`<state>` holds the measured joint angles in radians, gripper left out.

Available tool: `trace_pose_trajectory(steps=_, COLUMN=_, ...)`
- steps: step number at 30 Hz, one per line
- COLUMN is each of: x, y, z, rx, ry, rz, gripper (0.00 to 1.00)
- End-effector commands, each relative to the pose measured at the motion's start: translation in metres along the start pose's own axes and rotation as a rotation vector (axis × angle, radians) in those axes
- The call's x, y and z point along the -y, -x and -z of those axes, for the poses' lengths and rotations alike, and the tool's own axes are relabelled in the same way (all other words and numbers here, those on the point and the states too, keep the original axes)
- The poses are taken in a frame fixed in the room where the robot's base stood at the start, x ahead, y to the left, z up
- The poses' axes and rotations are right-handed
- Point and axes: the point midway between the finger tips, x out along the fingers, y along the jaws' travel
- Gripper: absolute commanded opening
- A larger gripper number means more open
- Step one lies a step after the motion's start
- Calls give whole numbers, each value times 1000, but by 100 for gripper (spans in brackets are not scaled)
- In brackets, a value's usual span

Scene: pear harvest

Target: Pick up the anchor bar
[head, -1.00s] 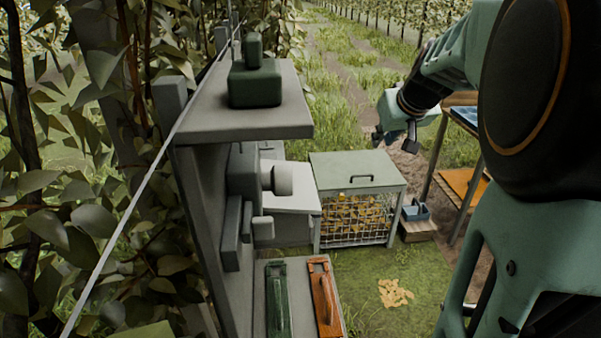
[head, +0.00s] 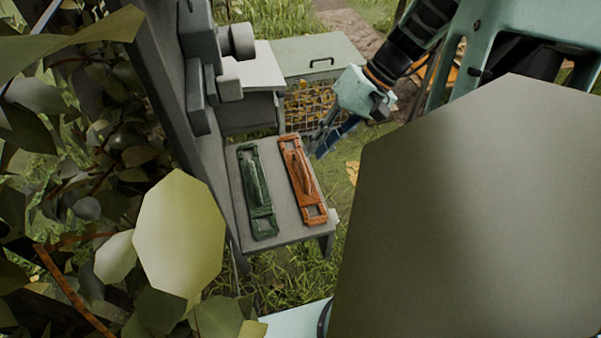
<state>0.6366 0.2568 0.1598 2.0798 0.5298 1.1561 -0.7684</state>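Two handled bars lie side by side on a grey shelf (head: 285,229): a green bar (head: 257,192) on the left and an orange bar (head: 302,180) on the right. I cannot tell from the picture which is the anchor bar. Both lie flat with a raised handle along the middle. My gripper (head: 352,118) hangs above and beyond the orange bar, to its upper right, apart from both bars. Its fingers look spread, with nothing seen between them.
A grey post with fittings (head: 237,42) rises behind the shelf's left side. A lidded mesh crate (head: 310,62) with yellowish contents stands beyond. Leaves (head: 180,235) crowd the left. A large blurred grey-green shape (head: 470,220) blocks the lower right.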

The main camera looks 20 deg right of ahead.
Motion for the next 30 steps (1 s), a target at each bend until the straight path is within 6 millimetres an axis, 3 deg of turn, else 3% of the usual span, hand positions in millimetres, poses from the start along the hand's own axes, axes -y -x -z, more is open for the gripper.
trace_pose_trajectory(steps=8, x=1, y=-25, z=-1, rx=1, ry=-1, rz=0, gripper=15)
trace_pose_trajectory(steps=16, x=2, y=-64, z=-2, rx=0, ry=0, rz=-1, gripper=15)
trace_pose_trajectory(steps=25, x=1, y=-69, z=-2, rx=-2, ry=0, rz=-3, gripper=15)
trace_pose_trajectory(steps=30, x=1, y=-69, z=-2, rx=-2, ry=0, rz=-3, gripper=0)
